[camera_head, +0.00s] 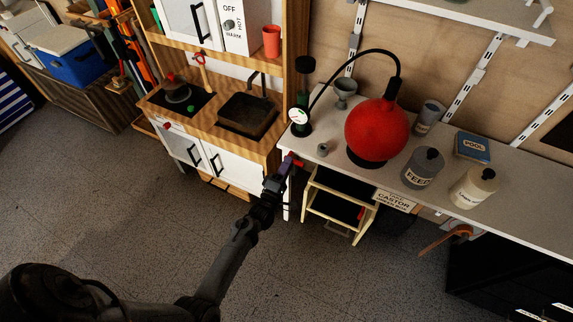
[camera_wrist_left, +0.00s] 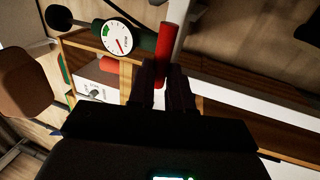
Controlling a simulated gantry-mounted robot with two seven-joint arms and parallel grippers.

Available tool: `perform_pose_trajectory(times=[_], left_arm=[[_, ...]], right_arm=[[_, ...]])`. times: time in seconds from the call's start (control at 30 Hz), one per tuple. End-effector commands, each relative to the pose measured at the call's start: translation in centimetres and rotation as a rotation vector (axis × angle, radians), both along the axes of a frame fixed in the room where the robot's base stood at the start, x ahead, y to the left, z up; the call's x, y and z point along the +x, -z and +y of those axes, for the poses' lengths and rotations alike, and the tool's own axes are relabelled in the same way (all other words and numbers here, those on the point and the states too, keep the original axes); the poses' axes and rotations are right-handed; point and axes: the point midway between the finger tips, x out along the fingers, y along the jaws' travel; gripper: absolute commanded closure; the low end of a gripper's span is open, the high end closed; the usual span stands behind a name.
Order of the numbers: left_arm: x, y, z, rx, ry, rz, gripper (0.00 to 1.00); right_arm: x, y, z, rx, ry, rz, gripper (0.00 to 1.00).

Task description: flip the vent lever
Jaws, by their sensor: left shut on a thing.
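The vent lever shows as a short red bar (camera_head: 298,163) at the left front edge of the white bench, below the round white gauge (camera_head: 298,116). My left gripper (camera_head: 284,171) is at that edge, shut on the lever. In the left wrist view the red lever (camera_wrist_left: 167,42) stands up between the two dark fingers of the left gripper (camera_wrist_left: 161,85), and its upper end sticks out past them. The gauge (camera_wrist_left: 117,37) with its red needle is to the left of it there. The lever's pivot is hidden. My right gripper is not in view.
A red sphere (camera_head: 377,128) with a black hose stands on the white bench (camera_head: 535,215). Several jars, including a grey one (camera_head: 422,168), stand to its right. A play kitchen (camera_head: 225,150) is left of the bench. The floor in front is clear.

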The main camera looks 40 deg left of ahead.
Motion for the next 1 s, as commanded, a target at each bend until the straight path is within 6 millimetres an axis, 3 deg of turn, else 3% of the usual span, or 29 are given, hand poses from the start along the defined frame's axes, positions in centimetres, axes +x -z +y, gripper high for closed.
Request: perform_pose_trajectory(times=[0.5, 0.53, 0.67, 1.0], left_arm=[[0.06, -0.2, -0.01, -0.018, 0.0, -0.008, 1.0], [0.06, -0.21, -0.01, -0.017, 0.0, -0.009, 0.78], [0.05, -0.16, 0.0, -0.017, 0.0, -0.007, 0.58], [-0.12, -0.03, -0.03, -0.017, 0.0, -0.005, 0.56]], right_arm=[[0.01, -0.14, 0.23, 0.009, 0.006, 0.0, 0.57], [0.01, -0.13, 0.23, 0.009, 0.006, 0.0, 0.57], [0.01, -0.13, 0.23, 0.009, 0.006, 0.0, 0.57], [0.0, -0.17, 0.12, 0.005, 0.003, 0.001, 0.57]])
